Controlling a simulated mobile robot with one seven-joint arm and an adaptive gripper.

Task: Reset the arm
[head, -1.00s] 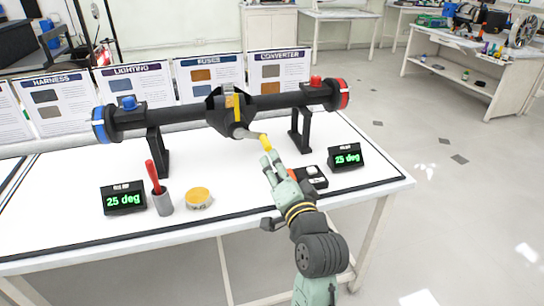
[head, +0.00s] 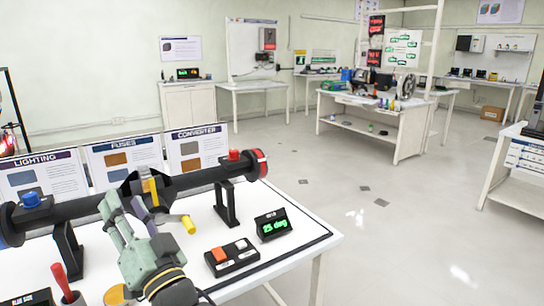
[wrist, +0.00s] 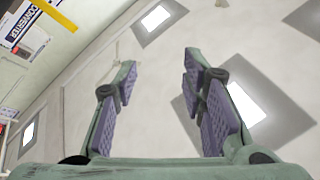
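My gripper (head: 126,207) is in the lower left of the head view, green with purple pads, raised in front of the axle rig (head: 97,202). In the wrist view my gripper (wrist: 160,68) has its two fingers wide apart with nothing between them. The wrist view faces upward past the fingers to pale surfaces and bright panels. In the head view my gripper hides part of the black axle tube and its centre housing. A yellow-tipped stub (head: 187,224) sticks out just right of the fingers.
The white table (head: 290,217) carries a two-button box (head: 232,257), a green-lit display (head: 272,225), a red-handled tool (head: 61,279) in a cup and a partly hidden yellow-topped disc (head: 115,296). Upright cards (head: 125,155) stand behind the axle. Open floor (head: 400,220) lies to the right.

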